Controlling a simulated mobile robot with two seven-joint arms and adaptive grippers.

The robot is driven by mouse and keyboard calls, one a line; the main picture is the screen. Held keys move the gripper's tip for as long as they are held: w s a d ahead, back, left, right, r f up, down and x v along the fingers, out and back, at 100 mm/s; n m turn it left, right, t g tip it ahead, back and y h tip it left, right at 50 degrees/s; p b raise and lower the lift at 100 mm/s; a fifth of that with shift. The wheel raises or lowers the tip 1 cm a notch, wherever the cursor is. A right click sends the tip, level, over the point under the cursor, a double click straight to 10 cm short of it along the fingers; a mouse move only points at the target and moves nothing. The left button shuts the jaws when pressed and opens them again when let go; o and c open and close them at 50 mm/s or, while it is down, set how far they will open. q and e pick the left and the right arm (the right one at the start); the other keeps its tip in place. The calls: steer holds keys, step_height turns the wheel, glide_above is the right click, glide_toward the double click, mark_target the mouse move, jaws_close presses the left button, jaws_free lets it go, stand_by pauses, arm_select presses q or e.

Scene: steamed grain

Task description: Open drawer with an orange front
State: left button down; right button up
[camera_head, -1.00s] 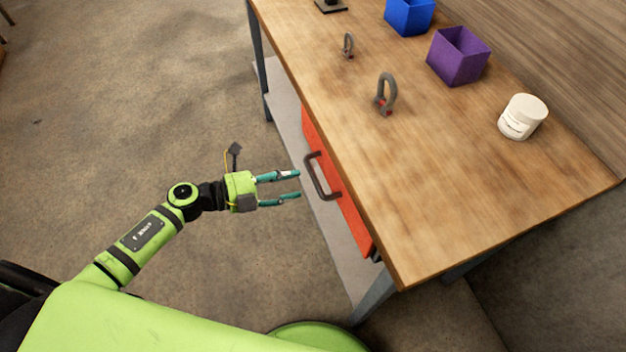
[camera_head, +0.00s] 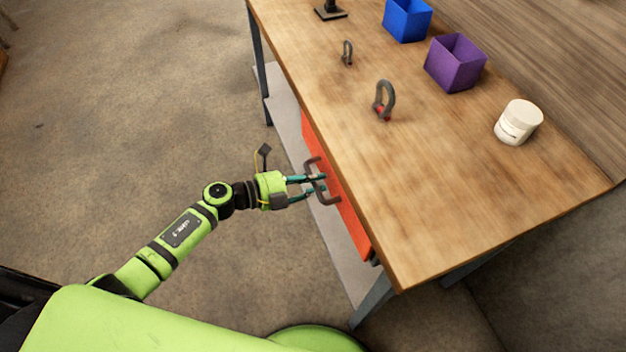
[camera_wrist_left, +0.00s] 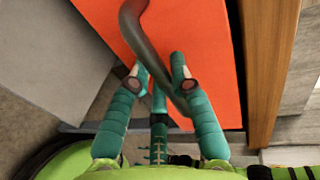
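The drawer's orange front (camera_head: 350,222) sits under the wooden table top, and its face fills much of the left wrist view (camera_wrist_left: 215,60). A dark curved handle (camera_head: 322,185) stands out from it; the handle also shows in the left wrist view (camera_wrist_left: 150,50). My left gripper (camera_head: 318,184) is at the handle with its teal fingers apart. The drawer looks shut. My right gripper is not in view.
The wooden table (camera_head: 440,200) holds two shackles (camera_head: 384,100) (camera_head: 347,53), a blue bin (camera_head: 407,22), a purple bin (camera_head: 455,65) and a white jar (camera_head: 518,122). A grey shelf (camera_head: 335,245) lies below the drawer. The floor left of the table is clear.

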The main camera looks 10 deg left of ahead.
arm_select(q)
steer(key=shift+a, duration=0.1)
steer(key=f+v, duration=0.2)
steer(key=v, duration=1.1)
steer(key=a+f+b+v, duration=0.1)
steer(key=f+v, duration=0.2)
steer(key=v, duration=0.9)
steer(key=shift+s+a, duration=0.25)
steer(key=shift+s, duration=0.2)
steer(key=shift+r, duration=0.1)
steer(key=c, duration=1.1)
jaws_free()
steer(key=v, duration=1.2)
